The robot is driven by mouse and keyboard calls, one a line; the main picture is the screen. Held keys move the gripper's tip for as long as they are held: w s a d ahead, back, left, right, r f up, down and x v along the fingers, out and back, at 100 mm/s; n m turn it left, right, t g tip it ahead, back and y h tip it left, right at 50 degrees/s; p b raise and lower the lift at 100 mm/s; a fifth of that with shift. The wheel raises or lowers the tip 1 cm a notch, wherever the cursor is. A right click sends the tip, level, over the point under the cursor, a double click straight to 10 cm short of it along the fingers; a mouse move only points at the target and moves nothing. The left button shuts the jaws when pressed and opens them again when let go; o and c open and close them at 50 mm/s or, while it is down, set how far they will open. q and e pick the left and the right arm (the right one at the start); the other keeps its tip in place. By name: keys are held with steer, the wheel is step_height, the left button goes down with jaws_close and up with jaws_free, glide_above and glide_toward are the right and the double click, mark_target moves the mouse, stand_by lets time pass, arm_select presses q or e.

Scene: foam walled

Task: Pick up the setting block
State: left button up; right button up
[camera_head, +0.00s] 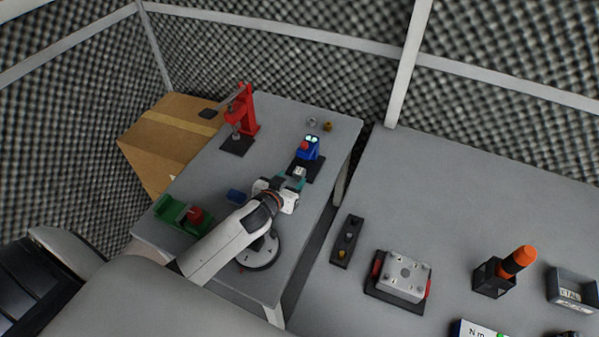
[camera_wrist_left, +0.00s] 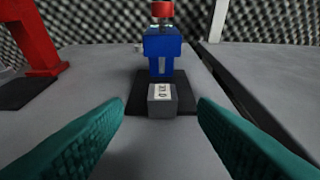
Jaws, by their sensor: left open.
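The setting block (camera_wrist_left: 162,103) is a small grey block with a white label on top. In the left wrist view it sits at the front of a black base plate (camera_wrist_left: 183,98), before a blue device with a red top (camera_wrist_left: 162,48). In the head view the setting block (camera_head: 299,172) shows as a small pale shape just beyond my left gripper (camera_head: 292,182). That gripper is open and empty. In the left wrist view its teal fingers (camera_wrist_left: 160,118) are spread wide on either side, with the block centred ahead and apart from them. My right gripper is not in view.
A red press (camera_head: 243,112) stands at the table's far left. A second table (camera_head: 480,190) at the right, beyond a gap, holds several fixtures. Foam walls enclose the place.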

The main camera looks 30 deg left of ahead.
mark_target(298, 173)
arm_select(q)
steer(key=x, duration=0.5)
steer(key=shift+d+p, duration=0.2)
steer(key=shift+p, duration=0.15)
steer(key=c, duration=1)
jaws_close()
steer(key=shift+r, duration=0.1)
